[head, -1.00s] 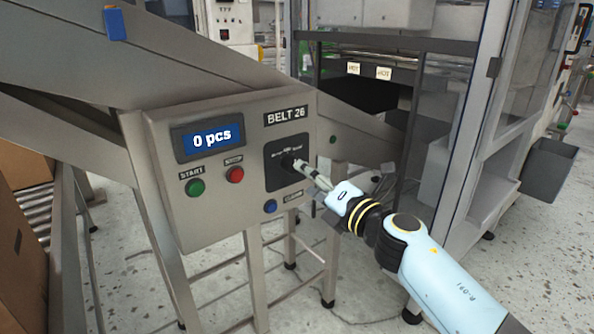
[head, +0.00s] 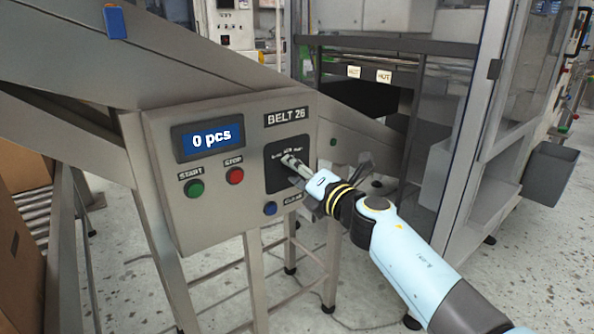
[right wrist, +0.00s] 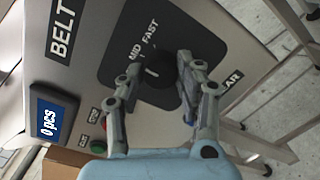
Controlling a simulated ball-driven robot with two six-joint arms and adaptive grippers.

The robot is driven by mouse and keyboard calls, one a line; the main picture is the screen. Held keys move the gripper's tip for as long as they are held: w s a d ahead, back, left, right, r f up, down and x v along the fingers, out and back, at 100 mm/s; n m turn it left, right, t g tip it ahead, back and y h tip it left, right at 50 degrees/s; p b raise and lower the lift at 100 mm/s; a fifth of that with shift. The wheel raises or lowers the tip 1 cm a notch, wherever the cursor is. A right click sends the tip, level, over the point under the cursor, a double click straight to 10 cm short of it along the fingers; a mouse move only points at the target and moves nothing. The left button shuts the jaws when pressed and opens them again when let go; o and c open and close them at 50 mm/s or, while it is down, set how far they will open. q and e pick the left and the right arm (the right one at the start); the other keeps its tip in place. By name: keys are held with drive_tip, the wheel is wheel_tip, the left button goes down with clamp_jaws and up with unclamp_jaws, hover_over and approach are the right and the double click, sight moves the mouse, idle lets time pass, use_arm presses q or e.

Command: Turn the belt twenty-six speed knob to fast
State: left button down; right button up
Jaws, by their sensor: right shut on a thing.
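The BELT 26 control panel (head: 235,222) is a grey box with a black square plate, on which sits the black speed knob (right wrist: 155,72). In the right wrist view the labels MID and FAST show beside the knob, with a short white mark on it. My right gripper (right wrist: 157,62) has one finger on each side of the knob and is shut on it. In the head view the right gripper (head: 291,161) covers most of the knob, and its setting is hard to read there. My left gripper is out of view.
The panel also has a display (head: 209,137) reading 0 pcs, a green START button (head: 195,188), a red STOP button (head: 235,176) and a blue button (head: 270,208) close below the knob plate. A glass-sided machine frame (head: 480,130) stands to the right.

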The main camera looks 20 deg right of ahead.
drive_tip(key=shift+c, duration=1.4)
use_arm(q)
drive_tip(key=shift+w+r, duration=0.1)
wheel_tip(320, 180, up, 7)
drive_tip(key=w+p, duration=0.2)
drive_tip(key=p, duration=0.5)
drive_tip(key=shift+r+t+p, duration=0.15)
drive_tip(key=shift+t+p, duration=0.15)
use_arm(e)
drive_tip(key=shift+r+m+g, duration=0.1)
drive_tip(key=shift+m+g, duration=0.3)
drive_tip(key=shift+m, duration=3.9)
